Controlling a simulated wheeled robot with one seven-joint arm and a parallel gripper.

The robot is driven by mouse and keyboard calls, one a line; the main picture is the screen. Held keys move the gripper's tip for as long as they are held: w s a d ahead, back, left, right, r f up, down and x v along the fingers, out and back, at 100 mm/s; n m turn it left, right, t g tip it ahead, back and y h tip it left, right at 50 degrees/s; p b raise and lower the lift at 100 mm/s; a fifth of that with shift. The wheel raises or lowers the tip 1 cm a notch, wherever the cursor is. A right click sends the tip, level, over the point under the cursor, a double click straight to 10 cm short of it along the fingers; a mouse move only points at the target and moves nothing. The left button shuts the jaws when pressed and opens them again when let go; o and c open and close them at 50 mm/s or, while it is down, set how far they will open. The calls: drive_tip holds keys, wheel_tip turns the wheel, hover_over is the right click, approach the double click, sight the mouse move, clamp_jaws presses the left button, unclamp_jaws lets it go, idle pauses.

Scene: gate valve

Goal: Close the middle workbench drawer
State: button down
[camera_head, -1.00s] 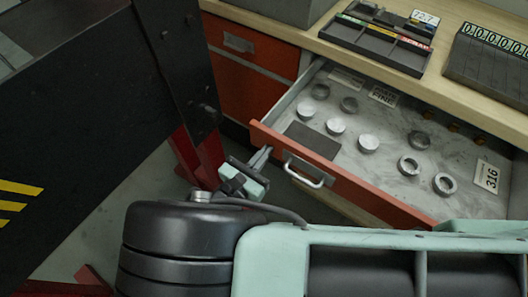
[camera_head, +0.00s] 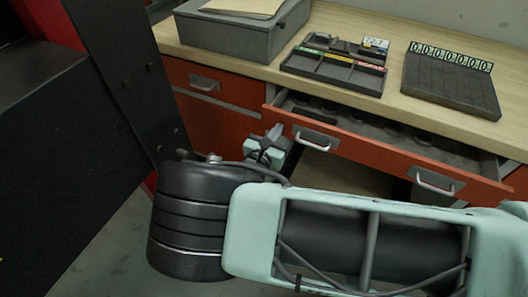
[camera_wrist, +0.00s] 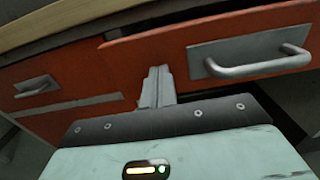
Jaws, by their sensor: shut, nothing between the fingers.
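The open drawer (camera_head: 375,150) has a long orange front with two grey bar handles and sits under the workbench top. It stands partly out, with a narrow strip of its inside and several round pieces showing behind the front. In the wrist view its front (camera_wrist: 150,50) fills the upper part, with one handle (camera_wrist: 255,60) to the right of the fingers. My gripper (camera_head: 275,132) is shut and empty, at the left end of the drawer front, left of the left handle. In the wrist view the fingertips (camera_wrist: 158,72) are against or very near the front; contact cannot be told.
The wooden bench top (camera_head: 235,60) carries a grey box (camera_head: 245,35), a dark sorting tray (camera_head: 335,65) and a dark number rack (camera_head: 450,80). Closed orange drawers (camera_head: 205,85) are at the left. A black structure (camera_head: 115,80) stands close on the left.

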drive_tip(key=b+x, duration=0.1)
drive_tip(key=x, duration=0.9)
drive_tip(key=shift+w+d, duration=0.15)
drive_tip(key=shift+w, duration=0.15)
drive_tip(key=shift+w+d+r, duration=0.1)
drive_tip(key=shift+w+d, duration=0.1)
drive_tip(key=shift+w, duration=0.05)
drive_tip(key=shift+w+r, duration=0.1)
